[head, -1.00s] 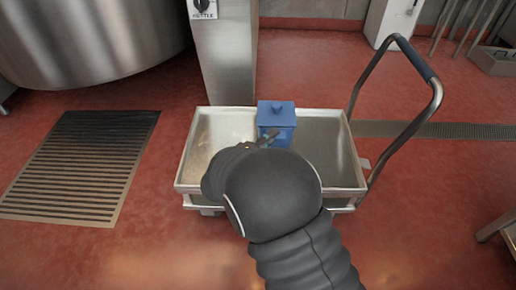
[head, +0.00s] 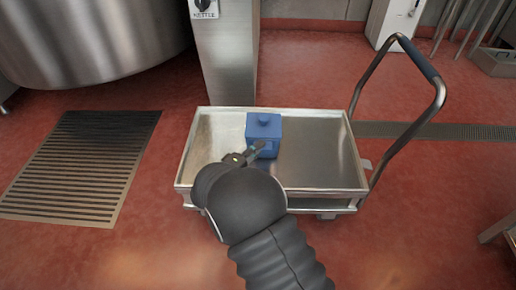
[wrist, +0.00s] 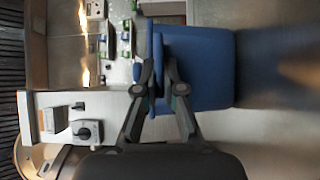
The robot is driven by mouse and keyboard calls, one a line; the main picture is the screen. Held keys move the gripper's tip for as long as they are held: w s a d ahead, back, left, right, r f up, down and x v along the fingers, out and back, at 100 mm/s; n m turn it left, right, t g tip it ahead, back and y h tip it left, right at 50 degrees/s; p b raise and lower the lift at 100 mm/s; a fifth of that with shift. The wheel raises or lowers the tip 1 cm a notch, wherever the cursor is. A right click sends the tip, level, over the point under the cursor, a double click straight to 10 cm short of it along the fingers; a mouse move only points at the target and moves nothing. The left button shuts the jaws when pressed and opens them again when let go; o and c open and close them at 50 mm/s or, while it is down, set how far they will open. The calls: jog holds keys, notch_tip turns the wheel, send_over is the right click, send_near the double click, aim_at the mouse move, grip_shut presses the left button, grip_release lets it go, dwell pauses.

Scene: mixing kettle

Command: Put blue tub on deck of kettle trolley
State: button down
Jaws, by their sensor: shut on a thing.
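The blue tub (head: 264,131) is a small box with a lid and a knob on top. In the head view it is upright within the outline of the kettle trolley's deck (head: 318,148), left of its middle. I cannot tell whether its base touches the deck. My gripper (head: 257,149) is at the tub's near side, shut on it. In the wrist view the tub (wrist: 208,70) appears sideways, and my gripper's fingers (wrist: 162,75) close around a narrow blue part like a handle. My arm hides some of the trolley's near rim.
The deck has a raised metal rim and is bare right of the tub. The trolley's push handle (head: 440,92) rises at the right. A steel column (head: 226,60) stands behind, a large kettle (head: 85,45) at the back left. A floor grate (head: 85,165) lies left.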

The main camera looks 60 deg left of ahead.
jog(key=shift+f, duration=0.1)
jog(key=c, duration=1.3)
grip_release()
